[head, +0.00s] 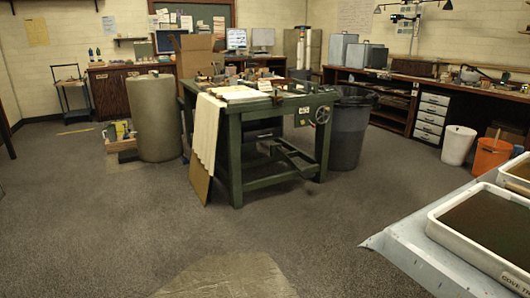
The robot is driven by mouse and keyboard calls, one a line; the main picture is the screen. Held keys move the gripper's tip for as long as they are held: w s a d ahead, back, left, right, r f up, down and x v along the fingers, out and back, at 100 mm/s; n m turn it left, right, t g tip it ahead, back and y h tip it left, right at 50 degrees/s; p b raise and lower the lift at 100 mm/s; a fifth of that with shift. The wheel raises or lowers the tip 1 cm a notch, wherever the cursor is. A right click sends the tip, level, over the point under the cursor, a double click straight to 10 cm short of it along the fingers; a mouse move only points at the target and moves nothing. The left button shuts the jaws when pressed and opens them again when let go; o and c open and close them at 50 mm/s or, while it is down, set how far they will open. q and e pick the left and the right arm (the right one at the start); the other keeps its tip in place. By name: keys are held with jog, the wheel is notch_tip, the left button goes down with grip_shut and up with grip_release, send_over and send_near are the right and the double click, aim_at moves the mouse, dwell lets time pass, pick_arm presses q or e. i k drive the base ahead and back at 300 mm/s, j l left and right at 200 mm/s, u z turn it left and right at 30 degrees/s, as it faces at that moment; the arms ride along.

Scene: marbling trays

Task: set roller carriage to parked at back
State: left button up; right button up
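A green-framed table (236,155) stands in the middle of the head view, a few steps away across the floor. It has a handwheel (323,114) on its right side and carries papers (238,93) and several small items. A pale cloth (207,132) hangs over its left front corner, with a brown board below. I cannot make out a roller carriage on it for certain, nor its position. Neither of my grippers is in view.
A tan cylinder (155,118) stands left of the table and a dark bin (350,130) right of it. Filled trays (436,229) rest on a light bench (387,242) at the lower right. White (458,145) and orange (491,156) buckets stand beyond. The foreground carpet is mostly clear.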

aim_at(306, 87)
jog(key=i, duration=1.75)
jog(key=i+z, duration=0.2)
jog(key=i, duration=0.25)
jog(key=i+j+z, duration=0.2)
jog(key=i, duration=0.2)
jog(key=i+j+z, duration=0.2)
jog(key=i, duration=0.2)
